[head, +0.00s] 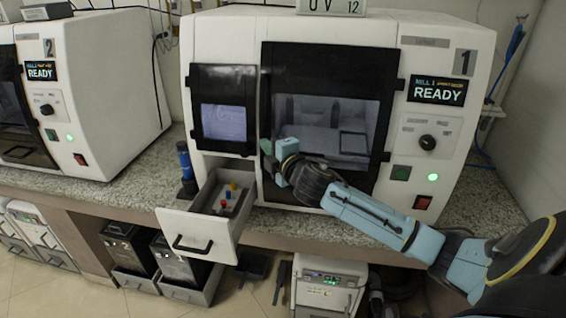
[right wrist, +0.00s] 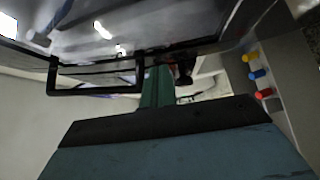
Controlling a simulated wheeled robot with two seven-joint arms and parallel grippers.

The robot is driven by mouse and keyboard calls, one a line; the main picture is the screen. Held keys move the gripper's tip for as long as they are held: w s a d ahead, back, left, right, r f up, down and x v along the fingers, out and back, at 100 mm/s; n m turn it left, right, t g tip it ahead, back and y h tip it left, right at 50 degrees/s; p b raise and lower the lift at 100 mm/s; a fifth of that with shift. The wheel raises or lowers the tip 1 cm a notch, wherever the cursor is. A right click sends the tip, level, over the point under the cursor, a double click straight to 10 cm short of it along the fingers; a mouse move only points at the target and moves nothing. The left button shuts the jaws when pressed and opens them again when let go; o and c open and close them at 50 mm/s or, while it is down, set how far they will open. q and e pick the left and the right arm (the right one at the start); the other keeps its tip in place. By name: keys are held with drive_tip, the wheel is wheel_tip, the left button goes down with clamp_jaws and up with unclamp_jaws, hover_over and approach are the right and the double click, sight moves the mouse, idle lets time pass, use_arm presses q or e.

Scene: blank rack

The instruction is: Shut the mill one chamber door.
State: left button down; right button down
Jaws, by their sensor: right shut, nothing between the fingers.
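Mill one (head: 450,60) is the white machine on the right, with a "1" plate and a READY screen. Its chamber door (head: 330,58) is a black frame with a window and has hinges along its right side. The door lies close to the mill front; I cannot tell whether it is fully flush. My right gripper (head: 268,154) is shut and empty, with its green fingertips at the lower left edge of the door. The right wrist view shows the fingers (right wrist: 158,88) just below dark, shiny glass; contact is unclear. My left gripper is not in view.
An open drawer (head: 196,222) with several coloured pegs juts out below left of the door. A small dark window panel (head: 222,85) and a blue-black bottle (head: 186,165) are to the left. Mill two (head: 95,90) stands farther left on the speckled counter (head: 135,165).

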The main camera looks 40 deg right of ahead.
drive_tip(key=s+a, duration=0.3)
drive_tip(key=s, duration=0.9)
drive_tip(key=shift+r, duration=0.4)
drive_tip(key=shift+a, duration=0.15)
